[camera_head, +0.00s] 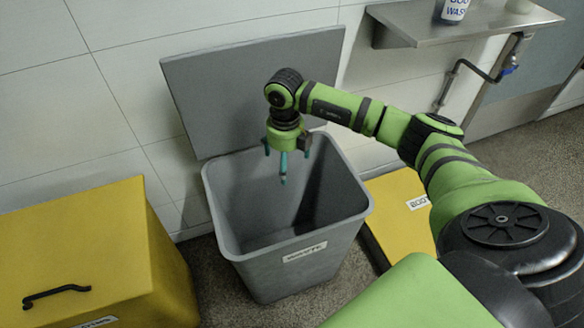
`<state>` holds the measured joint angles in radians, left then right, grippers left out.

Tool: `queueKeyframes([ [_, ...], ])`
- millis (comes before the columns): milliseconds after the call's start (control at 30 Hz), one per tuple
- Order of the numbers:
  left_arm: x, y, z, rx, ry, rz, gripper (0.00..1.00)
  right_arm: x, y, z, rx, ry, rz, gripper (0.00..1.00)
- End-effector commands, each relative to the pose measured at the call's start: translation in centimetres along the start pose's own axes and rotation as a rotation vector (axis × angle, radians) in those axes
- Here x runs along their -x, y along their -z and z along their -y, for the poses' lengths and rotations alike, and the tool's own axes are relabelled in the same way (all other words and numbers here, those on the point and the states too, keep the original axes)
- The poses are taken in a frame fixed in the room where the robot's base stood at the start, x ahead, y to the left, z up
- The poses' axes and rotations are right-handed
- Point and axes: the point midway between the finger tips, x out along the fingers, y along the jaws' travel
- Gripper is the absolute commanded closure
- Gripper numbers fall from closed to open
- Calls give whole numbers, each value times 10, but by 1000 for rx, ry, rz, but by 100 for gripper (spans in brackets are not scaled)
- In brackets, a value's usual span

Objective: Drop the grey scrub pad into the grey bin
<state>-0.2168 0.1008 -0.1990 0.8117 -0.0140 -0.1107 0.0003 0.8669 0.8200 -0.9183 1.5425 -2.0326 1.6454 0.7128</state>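The grey bin (288,262) stands on the floor with its grey lid (225,90) raised against the wall. A white label is on its front. My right gripper (284,160) points down over the bin's opening, near the back rim. Its teal-tipped fingers are spread apart and I see nothing between them. I do not see the grey scrub pad. The lower part of the bin's inside is in shadow and partly hidden by the front wall. My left gripper is not in view.
A yellow bin (85,260) with a black handle stands at the left. Another yellow lidded bin (400,225) is right of the grey bin, partly hidden by my arm. A metal shelf (440,22) with a white labelled container (453,10) is at the upper right.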

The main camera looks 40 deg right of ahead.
Motion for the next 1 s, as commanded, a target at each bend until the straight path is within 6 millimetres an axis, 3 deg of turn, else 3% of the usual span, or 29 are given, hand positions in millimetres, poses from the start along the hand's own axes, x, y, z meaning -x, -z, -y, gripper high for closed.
queueKeyframes([
  [200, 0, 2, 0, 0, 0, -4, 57, 50, -1, 0, 0, 0, 4, 0],
  [400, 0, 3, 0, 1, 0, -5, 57, 82, 0, 0, 0, -1, 2, 0],
  [600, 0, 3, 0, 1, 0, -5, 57, 94, 0, 0, 0, 0, 0, 0],
  [1000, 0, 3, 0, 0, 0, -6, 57, 94, 0, 0, 0, 0, -1, 0],
])
